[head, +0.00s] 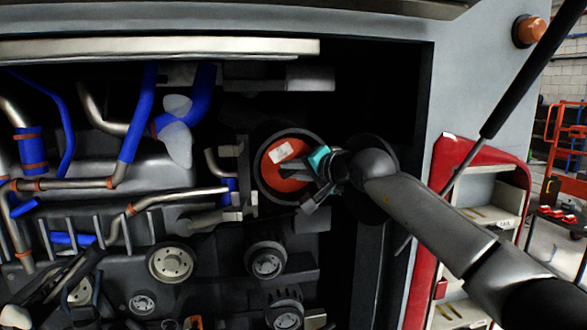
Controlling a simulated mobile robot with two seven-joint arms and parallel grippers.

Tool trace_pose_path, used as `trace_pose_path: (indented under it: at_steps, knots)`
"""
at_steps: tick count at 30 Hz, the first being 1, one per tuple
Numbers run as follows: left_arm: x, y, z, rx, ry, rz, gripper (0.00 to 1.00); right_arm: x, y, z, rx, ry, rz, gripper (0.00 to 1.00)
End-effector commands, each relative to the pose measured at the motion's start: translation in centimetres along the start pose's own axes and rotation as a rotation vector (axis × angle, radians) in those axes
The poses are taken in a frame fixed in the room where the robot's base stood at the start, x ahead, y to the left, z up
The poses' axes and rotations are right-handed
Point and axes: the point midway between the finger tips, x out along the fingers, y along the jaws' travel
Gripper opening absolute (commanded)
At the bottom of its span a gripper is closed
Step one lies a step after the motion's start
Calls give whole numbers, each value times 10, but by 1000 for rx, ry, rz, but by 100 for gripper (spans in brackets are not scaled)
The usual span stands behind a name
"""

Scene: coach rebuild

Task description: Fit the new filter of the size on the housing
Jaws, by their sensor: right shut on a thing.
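An orange-red round filter (281,178) with a white label shows inside the dark round rim of the housing (262,188) in the middle of the engine bay. The writing on the label is too small to read. My right gripper (315,176) reaches in from the right and is shut on the filter at its right edge. A teal part shows at the gripper's upper finger. The gripper and wrist hide the right side of the filter and rim. I cannot tell how deep the filter sits in the housing. My left gripper is not in view.
Blue hoses (140,115) and metal pipes fill the left of the bay. Pulleys (171,264) lie below. A black strut (525,70) crosses the upper right. A red cabinet (425,235) with shelves stands at right. The bay's right frame is close to my right arm.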

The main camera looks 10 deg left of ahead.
Motion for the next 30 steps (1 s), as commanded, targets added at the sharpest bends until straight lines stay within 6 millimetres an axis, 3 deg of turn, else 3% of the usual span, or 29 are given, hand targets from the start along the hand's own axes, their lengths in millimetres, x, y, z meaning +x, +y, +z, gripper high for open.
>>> trace_pose_path:
  at_steps: [11, 12, 18, 21, 26, 30]
  knots:
    - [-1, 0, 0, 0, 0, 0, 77, 2, -3, -2, -3, 4, -7, 0]
    - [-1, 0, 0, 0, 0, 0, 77, 1, -3, -2, -3, 4, -7, 20]
    - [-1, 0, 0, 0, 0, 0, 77, 2, -2, -1, -2, 3, -4, 42]
    - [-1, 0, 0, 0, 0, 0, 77, 2, -1, -1, -1, 2, -3, 52]
    - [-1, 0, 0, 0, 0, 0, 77, 2, 0, -1, -1, 2, -2, 52]
    - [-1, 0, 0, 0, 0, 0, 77, 2, 2, 0, 1, 0, 3, 67]
